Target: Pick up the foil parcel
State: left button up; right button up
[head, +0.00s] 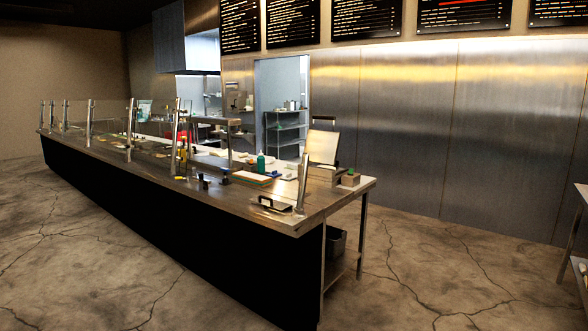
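I cannot make out a foil parcel for certain in the head view; the items on the counter are small and far off. The long serving counter (318,214) has a wooden top and a dark front and runs from the near right to the far left. A dark, partly shiny object (272,203) lies near its closest end, too small to identify. Neither of my grippers is in view.
A teal bottle (261,162), a stack of trays (251,178) and a small box (351,180) stand on the counter. Metal posts with glass line its front. A dark bin (337,242) sits below its right end. A table (583,191) stands at the right edge. The concrete floor ahead is clear.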

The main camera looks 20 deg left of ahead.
aim_at(293, 166)
jog(key=i, duration=0.5)
jog(key=i+z, duration=0.3)
jog(key=i, duration=0.55)
jog(key=i+j+z, duration=0.25)
jog(key=i, duration=0.6)
jog(key=i+l, duration=0.1)
jog(key=i, duration=1.6)
jog(key=i+u, duration=0.35)
jog(key=i, duration=0.5)
jog(key=i+l+u, duration=0.1)
jog(key=i+u, duration=0.25)
jog(key=i, duration=0.55)
jog(key=i+z, duration=0.25)
jog(key=i, duration=0.6)
jog(key=i+z, duration=0.25)
jog(key=i, duration=0.65)
jog(key=i+j+u, duration=0.15)
jog(key=i+u, duration=1.05)
jog(key=i+l+u, duration=0.2)
jog(key=u, duration=0.2)
jog(key=i+u, duration=0.25)
jog(key=u, duration=0.25)
jog(key=i+u, duration=0.3)
jog(key=u, duration=0.15)
jog(key=i+l+u, duration=0.1)
jog(key=i+u, duration=0.15)
jog(key=u, duration=0.25)
jog(key=i+l+u, duration=0.25)
jog(key=u, duration=0.2)
